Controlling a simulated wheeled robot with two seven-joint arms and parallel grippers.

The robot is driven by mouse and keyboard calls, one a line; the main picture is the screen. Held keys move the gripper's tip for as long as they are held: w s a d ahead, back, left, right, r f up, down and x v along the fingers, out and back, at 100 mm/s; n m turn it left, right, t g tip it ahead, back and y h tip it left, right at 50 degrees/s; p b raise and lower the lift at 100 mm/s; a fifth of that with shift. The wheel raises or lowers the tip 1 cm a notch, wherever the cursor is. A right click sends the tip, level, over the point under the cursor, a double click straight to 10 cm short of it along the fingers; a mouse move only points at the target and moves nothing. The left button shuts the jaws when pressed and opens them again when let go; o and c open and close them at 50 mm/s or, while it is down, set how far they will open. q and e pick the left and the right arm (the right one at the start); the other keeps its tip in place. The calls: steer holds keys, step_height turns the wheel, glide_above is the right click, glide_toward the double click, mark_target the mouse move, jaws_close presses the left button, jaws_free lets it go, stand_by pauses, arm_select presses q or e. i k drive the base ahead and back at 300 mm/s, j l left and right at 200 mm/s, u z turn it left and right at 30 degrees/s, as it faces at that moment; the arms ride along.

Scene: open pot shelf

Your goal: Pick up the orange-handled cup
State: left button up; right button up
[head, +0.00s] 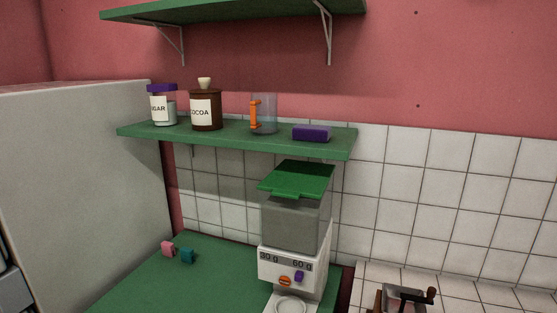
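The orange-handled cup (267,115) stands upright on the lower green shelf (230,138) in the head view. Its body is clear and its orange handle points left and toward me. It stands between the brown cocoa jar (205,110) on its left and a purple block-like object (312,133) on its right. Neither of my grippers shows in this view.
A sugar jar (162,105) stands at the shelf's left end. An upper green shelf (235,11) hangs above. A dispenser with a green lid (297,179) rises below the shelf's right part. A tall pale cabinet-like block (85,185) stands left.

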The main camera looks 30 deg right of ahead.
mark_target(263, 109)
steer(key=z, duration=0.55)
steer(key=j+z, duration=0.15)
steer(key=z, duration=0.35)
steer(key=j+z, duration=0.1)
steer(key=z, duration=0.45)
steer(key=j+z, duration=0.1)
steer(key=z, duration=0.45)
steer(key=j+z, duration=0.1)
steer(key=z, duration=0.45)
steer(key=j+z, duration=0.1)
steer(key=z, duration=1.5)
steer(key=k+z, duration=0.1)
steer(key=z, duration=0.15)
steer(key=k+j+z, duration=0.1)
steer(key=z, duration=0.15)
steer(key=u, duration=0.5)
steer(key=k+j+u, duration=0.1)
steer(key=u, duration=0.4)
steer(key=j+u, duration=0.1)
steer(key=u, duration=0.35)
steer(key=j+u, duration=0.1)
steer(key=u, duration=0.4)
steer(key=k+j+u, duration=0.1)
steer(key=u, duration=0.4)
steer(key=j+u, duration=0.1)
steer(key=u, duration=0.4)
